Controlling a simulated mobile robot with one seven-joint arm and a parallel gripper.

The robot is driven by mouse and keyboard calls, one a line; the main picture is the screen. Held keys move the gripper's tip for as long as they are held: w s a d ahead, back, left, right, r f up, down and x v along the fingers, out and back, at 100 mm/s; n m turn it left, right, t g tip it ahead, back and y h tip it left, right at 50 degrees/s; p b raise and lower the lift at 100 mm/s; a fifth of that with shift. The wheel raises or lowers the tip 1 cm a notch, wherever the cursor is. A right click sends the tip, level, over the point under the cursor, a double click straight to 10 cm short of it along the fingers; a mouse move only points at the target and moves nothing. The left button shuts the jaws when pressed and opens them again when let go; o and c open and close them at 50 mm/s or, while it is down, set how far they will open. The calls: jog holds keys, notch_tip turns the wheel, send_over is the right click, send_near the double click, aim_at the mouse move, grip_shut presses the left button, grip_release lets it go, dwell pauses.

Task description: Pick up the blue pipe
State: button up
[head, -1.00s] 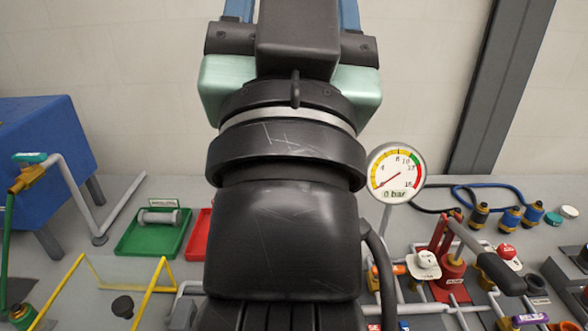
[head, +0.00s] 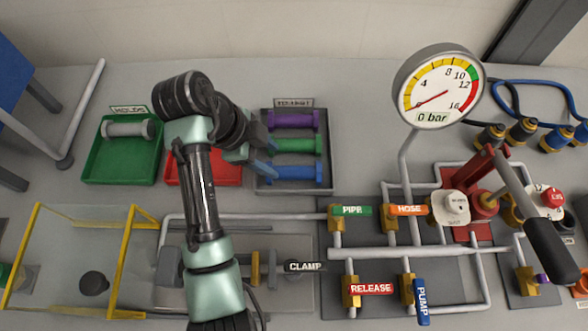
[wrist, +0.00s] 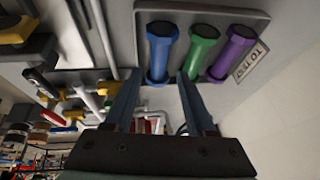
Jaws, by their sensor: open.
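The blue pipe (head: 294,172) lies crosswise in the dark tray (head: 262,186) labelled "TO TEST", nearest the front of its row. The green pipe (head: 294,146) and purple pipe (head: 294,121) lie behind it. My gripper (head: 271,158) is open and empty at the tray's left edge, just left of the blue and green pipes. In the wrist view, the blue pipe (wrist: 161,48) lies ahead of my open fingers (wrist: 159,76), with its near end showing between the tips. The right fingertip is close to the gap between blue and green. I cannot tell the exact distance to the pipe.
A green tray (head: 122,174) holding a grey pipe and a partly hidden red tray (head: 230,174) stand left. The gauge (head: 437,85), valves and pipework (head: 375,253) stand right and in front. A yellow-framed clear guard (head: 80,260) stands front left.

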aim_at(290, 170)
jog(key=p+x, duration=0.1)
jog(key=x, duration=0.8)
jog(key=shift+d, duration=0.2)
jog(key=shift+c, duration=0.2)
grip_shut()
